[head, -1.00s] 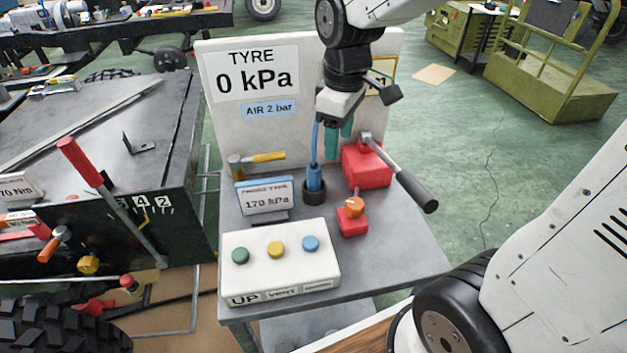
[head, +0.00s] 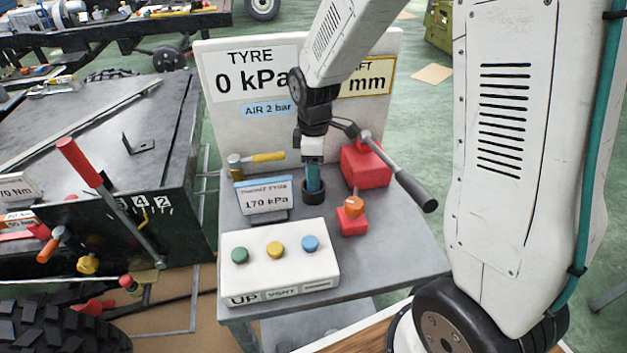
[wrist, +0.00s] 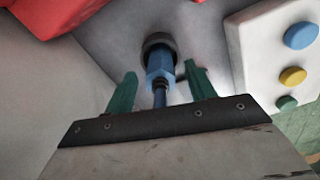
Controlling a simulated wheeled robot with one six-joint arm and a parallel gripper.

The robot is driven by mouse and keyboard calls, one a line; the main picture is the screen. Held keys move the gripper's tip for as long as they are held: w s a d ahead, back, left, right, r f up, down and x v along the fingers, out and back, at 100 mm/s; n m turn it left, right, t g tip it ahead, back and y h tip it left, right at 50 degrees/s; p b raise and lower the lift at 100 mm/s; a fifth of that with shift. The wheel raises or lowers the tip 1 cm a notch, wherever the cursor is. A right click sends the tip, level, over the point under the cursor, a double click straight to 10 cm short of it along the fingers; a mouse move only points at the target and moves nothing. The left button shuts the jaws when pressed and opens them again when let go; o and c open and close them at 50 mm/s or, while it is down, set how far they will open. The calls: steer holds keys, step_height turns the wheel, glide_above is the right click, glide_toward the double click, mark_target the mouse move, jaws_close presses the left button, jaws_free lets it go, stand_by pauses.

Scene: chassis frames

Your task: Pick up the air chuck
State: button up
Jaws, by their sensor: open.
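The air chuck (wrist: 160,67) is blue with a dark shaft or hose and stands in a round black holder (head: 313,194) on the grey cart. It also shows in the head view (head: 313,178), partly hidden by my gripper. My gripper (wrist: 154,84) is open, with one green finger on each side of the chuck in the wrist view. Gaps show between the fingers and the chuck there. In the head view my gripper (head: 313,170) is low over the holder, pointing down.
A red box with a lever (head: 366,166) stands right of the holder, and a small red block with an orange knob (head: 353,222) is in front of it. A pressure sign (head: 265,197) stands left. A white button box (head: 280,262) is nearer. The display board (head: 225,120) rises behind.

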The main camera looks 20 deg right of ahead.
steer(key=shift+f, duration=0.85)
steer(key=c, duration=1.1)
steer(key=shift+c, duration=0.2)
